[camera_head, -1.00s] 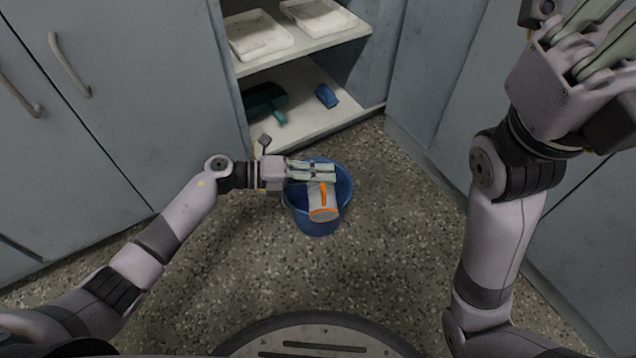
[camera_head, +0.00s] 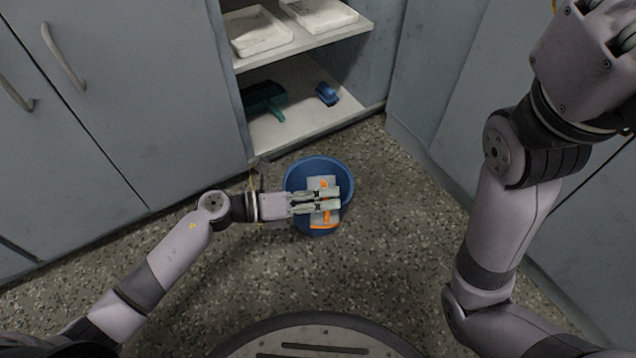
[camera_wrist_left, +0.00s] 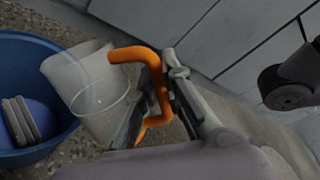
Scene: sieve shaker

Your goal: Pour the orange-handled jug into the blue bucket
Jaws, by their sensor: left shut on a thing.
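The blue bucket (camera_head: 320,165) stands on the floor in front of the open cabinet; it also fills the left of the left wrist view (camera_wrist_left: 25,60). The pale jug (camera_head: 322,184) with orange parts is over the bucket's near side. My left gripper (camera_head: 325,203) is shut on its orange handle (camera_wrist_left: 152,75) and hides part of the jug. In the left wrist view the pale, partly see-through jug body (camera_wrist_left: 95,90) overlaps the bucket's edge and looks tilted. I cannot tell whether anything flows out. My right gripper (camera_head: 612,20) is cut off at the top right corner.
The open cabinet has a lower shelf (camera_head: 300,120) with a dark green item (camera_head: 263,98) and a blue item (camera_head: 326,94). White trays (camera_head: 258,32) lie on the shelf above. Closed cabinet fronts flank both sides. The speckled floor (camera_head: 400,240) right of the bucket is clear.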

